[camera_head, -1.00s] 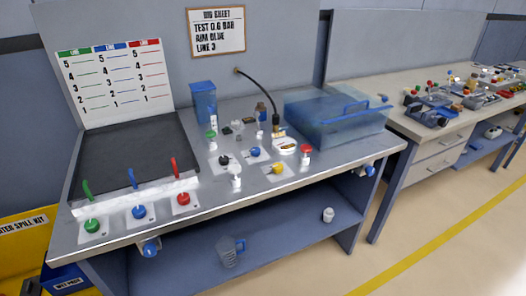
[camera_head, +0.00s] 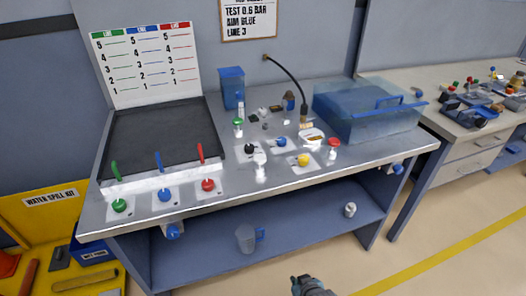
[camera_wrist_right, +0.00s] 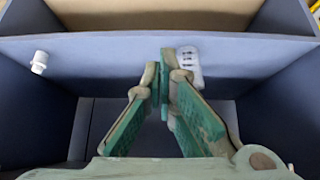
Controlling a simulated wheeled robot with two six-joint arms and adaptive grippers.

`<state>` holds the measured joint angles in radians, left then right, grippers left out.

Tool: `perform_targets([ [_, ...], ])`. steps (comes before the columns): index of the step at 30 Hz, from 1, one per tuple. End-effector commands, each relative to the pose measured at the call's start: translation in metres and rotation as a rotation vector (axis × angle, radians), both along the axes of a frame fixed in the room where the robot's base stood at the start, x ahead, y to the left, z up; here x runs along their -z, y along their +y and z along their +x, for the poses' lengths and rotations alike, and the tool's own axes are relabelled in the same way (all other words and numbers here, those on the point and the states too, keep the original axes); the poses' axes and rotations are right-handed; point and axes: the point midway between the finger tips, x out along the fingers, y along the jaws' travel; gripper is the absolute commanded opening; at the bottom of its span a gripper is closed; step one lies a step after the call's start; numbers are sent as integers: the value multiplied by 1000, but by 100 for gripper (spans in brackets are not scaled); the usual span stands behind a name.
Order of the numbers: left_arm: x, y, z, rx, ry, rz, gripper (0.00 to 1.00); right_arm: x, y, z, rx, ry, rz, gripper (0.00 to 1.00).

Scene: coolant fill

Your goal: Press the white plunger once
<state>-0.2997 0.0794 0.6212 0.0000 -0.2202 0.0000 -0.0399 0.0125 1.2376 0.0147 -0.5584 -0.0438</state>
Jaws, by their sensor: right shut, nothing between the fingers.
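The white plunger (camera_head: 260,172) stands upright near the front edge of the metal bench top, left of the yellow button. It looks small and overexposed in the head view. My right gripper (camera_head: 308,286) shows at the bottom edge of the head view, in front of the bench and well apart from the plunger. In the right wrist view its green-padded fingers (camera_wrist_right: 164,82) are shut with nothing between them. The plunger is not recognisable in the wrist view. My left gripper is not in view.
A black button (camera_head: 249,149), blue button (camera_head: 281,142), yellow button (camera_head: 304,160) and red-topped fitting (camera_head: 332,147) are close around the plunger. A clear blue tank (camera_head: 368,115) stands at the right. Green, blue and red levers line the left front. A jug (camera_head: 246,238) sits on the lower shelf.

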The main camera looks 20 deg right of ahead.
Motion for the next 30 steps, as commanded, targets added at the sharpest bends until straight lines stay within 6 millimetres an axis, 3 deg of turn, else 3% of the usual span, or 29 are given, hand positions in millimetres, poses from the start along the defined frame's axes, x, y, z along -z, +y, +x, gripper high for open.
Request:
perform_targets([
  [1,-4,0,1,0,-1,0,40,-49,7,43,-5,-94,10,0],
  [2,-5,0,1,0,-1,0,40,-80,11,65,-8,-147,15,0],
  [3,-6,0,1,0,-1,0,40,-122,16,92,-12,-221,23,0],
  [5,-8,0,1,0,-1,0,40,-188,22,124,-19,-329,32,0],
  [6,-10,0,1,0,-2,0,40,-230,25,139,-24,-396,36,0],
  [9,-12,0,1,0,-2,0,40,-320,31,157,-31,-537,48,0],
  [12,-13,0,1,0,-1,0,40,-380,34,160,-37,-633,53,0],
  [15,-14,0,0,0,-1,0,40,-407,35,159,-41,-678,56,0],
  [17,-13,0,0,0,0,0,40,-413,35,159,-41,-687,57,0],
  [26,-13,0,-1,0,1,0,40,-411,35,160,-41,-686,57,0],
  [30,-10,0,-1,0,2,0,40,-408,36,172,-41,-686,57,0],
])
